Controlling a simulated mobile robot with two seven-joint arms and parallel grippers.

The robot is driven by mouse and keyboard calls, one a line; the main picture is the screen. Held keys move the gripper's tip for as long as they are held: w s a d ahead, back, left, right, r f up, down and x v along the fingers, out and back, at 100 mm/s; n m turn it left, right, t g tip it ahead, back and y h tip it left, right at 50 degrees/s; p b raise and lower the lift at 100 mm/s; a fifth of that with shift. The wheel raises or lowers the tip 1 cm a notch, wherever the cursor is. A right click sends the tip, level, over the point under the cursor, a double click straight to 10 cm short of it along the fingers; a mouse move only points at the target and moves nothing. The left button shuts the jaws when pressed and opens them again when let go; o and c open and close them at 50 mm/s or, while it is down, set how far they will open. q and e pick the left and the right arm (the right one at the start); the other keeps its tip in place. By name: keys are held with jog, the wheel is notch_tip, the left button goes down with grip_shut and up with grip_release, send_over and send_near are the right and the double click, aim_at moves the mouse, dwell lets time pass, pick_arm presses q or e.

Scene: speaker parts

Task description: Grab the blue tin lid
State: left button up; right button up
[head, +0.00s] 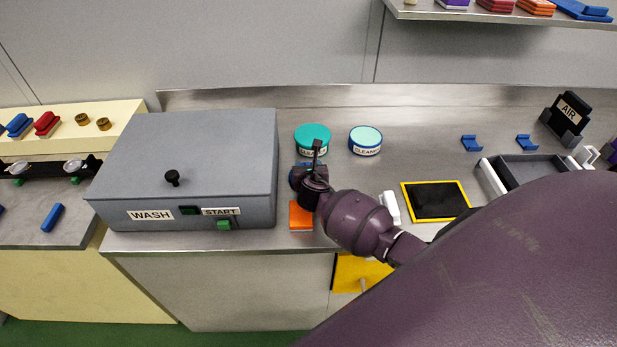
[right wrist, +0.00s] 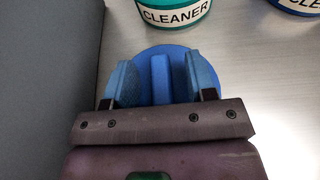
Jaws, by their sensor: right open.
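The blue tin lid (right wrist: 160,68) is a round blue disc with a raised bar-shaped grip across its middle. It lies flat on the steel counter. In the head view only a bit of blue lid (head: 294,175) shows beside my right gripper (head: 304,181), which hides the rest. In the right wrist view my right gripper (right wrist: 162,86) is open, with one blue-padded finger on each side of the lid's grip. Gaps show between the pads and the grip. The blue tin (head: 365,142), labelled CLEANER, stands behind and to the right, its pale top showing. My left gripper is not in view.
A teal CLEANER tin (head: 312,138) stands just behind the lid. The grey WASH box (head: 190,165) is close on the left. An orange block (head: 300,216) lies in front, near the counter edge. A yellow-framed black panel (head: 436,201) lies to the right.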

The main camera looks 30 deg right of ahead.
jog(key=shift+c, duration=0.5)
grip_shut()
